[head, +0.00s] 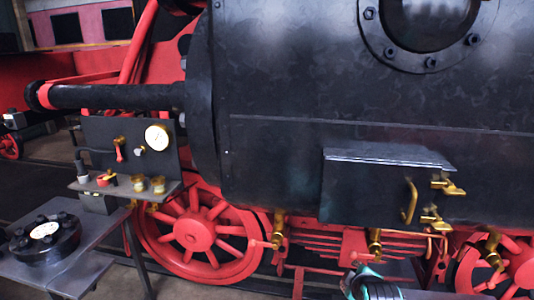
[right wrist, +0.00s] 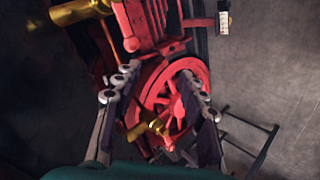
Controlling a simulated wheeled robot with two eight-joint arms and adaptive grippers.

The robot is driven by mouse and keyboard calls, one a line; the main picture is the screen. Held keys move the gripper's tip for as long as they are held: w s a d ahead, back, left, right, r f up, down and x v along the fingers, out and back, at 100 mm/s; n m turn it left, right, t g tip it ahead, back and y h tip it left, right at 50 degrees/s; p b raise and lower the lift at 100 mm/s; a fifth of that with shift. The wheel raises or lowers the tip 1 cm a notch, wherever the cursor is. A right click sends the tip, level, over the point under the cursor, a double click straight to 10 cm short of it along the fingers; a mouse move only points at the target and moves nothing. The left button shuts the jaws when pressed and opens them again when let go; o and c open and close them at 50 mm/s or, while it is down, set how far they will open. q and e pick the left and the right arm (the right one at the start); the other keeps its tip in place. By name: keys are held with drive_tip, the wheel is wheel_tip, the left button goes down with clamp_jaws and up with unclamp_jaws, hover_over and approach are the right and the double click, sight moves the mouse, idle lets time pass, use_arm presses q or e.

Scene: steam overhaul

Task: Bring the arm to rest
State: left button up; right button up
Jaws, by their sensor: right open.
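My right gripper (right wrist: 160,80) is open in the right wrist view. Its two fingers stand apart and nothing is between them. Beyond the fingers, apart from them as far as I can tell, are a red spoked wheel (right wrist: 172,100) and a brass fitting (right wrist: 155,127). In the head view only a teal and grey piece of my arm shows at the bottom edge, right of centre; the fingers cannot be made out there. My left gripper is not in view.
The black locomotive boiler (head: 290,90) fills the upper right. A dark box (head: 365,190) with a brass handle (head: 409,201) juts from it. Brass valves (head: 375,243) hang below. A gauge panel (head: 105,128) and a grey table (head: 85,268) with a round black part (head: 45,240) stand at left.

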drive_tip(key=s+a+f+m+g, duration=0.1)
drive_tip(key=s+a+f+m, duration=0.1)
drive_tip(key=s, duration=0.4)
drive_tip(key=s+a+f+m+g+y+b, duration=0.1)
drive_tip(key=s+a+f+m, duration=0.1)
drive_tip(key=s, duration=0.4)
drive_tip(key=s+a+f+m+b, duration=0.1)
drive_tip(key=s+a+f+m, duration=0.2)
drive_tip(key=s+a+m, duration=0.1)
drive_tip(key=shift+s+m+g+y, duration=0.4)
drive_tip(key=shift+s+m, duration=0.5)
drive_tip(key=shift+s, duration=0.25)
drive_tip(key=shift+o, duration=0.4)
drive_tip(key=shift+s+f, duration=0.1)
drive_tip(key=shift+s, duration=0.2)
